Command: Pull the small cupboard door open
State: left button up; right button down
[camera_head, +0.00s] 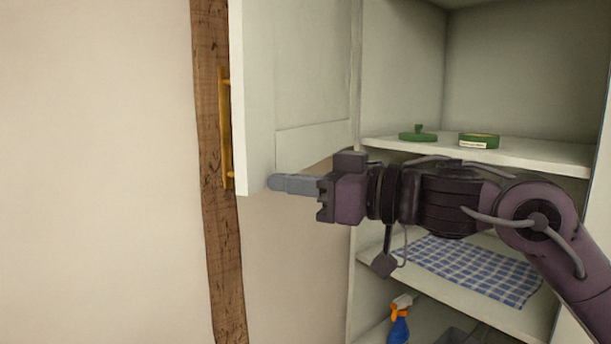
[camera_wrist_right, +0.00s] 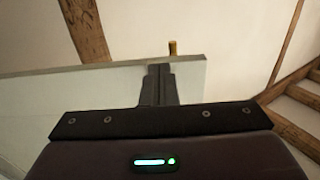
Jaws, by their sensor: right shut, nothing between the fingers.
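The small cupboard door (camera_head: 300,80) is pale, hinged on its right side, and stands wide open to the left of the cupboard. Its brass bar handle (camera_head: 226,130) is on the door's far left face; its tip also shows in the right wrist view (camera_wrist_right: 173,47). My right gripper (camera_head: 272,183) is shut and empty at the bottom of the door, by its inner face. In the right wrist view the closed fingers (camera_wrist_right: 159,78) overlap the pale door panel (camera_wrist_right: 90,95). Whether they touch it I cannot tell. My left gripper is out of view.
The open cupboard holds a shelf (camera_head: 540,153) with a green lid (camera_head: 418,135) and a green tin (camera_head: 478,141). Below are a blue checked cloth (camera_head: 470,268) and a spray bottle (camera_head: 399,322). A timber post (camera_head: 222,255) stands against the wall behind the door. Stairs (camera_wrist_right: 300,115) show in the right wrist view.

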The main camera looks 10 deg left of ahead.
aim_at(229, 174)
jog(key=a+t, duration=0.1)
jog(key=a, duration=0.2)
jog(key=w+a+m+t+p, duration=0.1)
jog(key=a, duration=0.2)
jog(key=a+m+t+h, duration=0.1)
jog(key=a, duration=0.2)
jog(key=shift+w+a+r, duration=0.15)
jog(key=shift+w+a, duration=0.15)
jog(key=w+a+m+t+h+p, duration=0.1)
jog(key=w+a+m+t, duration=0.1)
jog(key=a, duration=0.7)
jog(key=shift+w+f+m+t+h, duration=0.2)
jog(key=shift+w+m+t+h, duration=0.15)
jog(key=shift+w+t, duration=0.5)
jog(key=shift+d, duration=0.15)
jog(key=shift+p, duration=0.3)
